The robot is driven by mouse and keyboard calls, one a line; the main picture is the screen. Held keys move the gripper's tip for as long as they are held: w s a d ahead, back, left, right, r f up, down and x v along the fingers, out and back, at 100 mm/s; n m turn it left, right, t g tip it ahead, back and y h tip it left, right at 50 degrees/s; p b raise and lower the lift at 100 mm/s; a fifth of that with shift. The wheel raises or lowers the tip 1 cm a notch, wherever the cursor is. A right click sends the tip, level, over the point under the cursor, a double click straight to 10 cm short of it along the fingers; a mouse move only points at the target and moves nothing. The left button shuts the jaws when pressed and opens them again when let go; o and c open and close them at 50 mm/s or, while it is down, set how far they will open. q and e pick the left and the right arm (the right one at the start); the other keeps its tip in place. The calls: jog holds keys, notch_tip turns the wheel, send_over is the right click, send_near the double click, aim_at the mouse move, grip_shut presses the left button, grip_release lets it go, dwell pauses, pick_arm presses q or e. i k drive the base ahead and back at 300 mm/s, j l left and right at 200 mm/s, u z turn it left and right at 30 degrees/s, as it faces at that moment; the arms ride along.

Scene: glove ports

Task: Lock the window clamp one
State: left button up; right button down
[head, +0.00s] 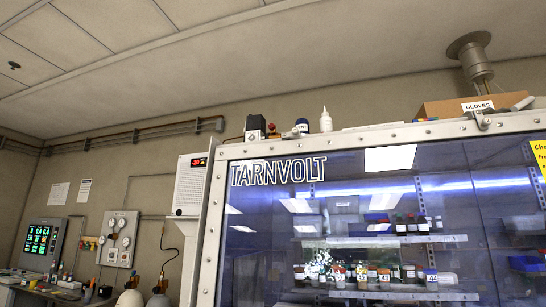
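A large glass window (300,235) sits in a pale bolted frame (400,133) and carries the word TARNVOLT. A small grey metal fitting that looks like a clamp (482,119) is on the top rail of the frame at the right. A light-coloured handle-like piece (522,103) shows just beside it. I cannot tell whether this clamp is locked. Neither of my grippers is in view.
Shelves of bottles (380,275) show behind the glass. A GLOVES box (450,107), a white squeeze bottle (325,121) and other small items stand on top of the cabinet. A white unit with a red display (190,185) is left of the window.

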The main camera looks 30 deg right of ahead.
aim_at(295, 132)
jog(key=i+j+z, duration=0.2)
jog(key=j+z, duration=0.2)
jog(key=i+j+z, duration=0.1)
jog(key=j+z, duration=0.35)
jog(key=j, duration=0.15)
jog(key=j+z, duration=0.4)
jog(key=i+j, duration=0.05)
jog(key=j, duration=0.1)
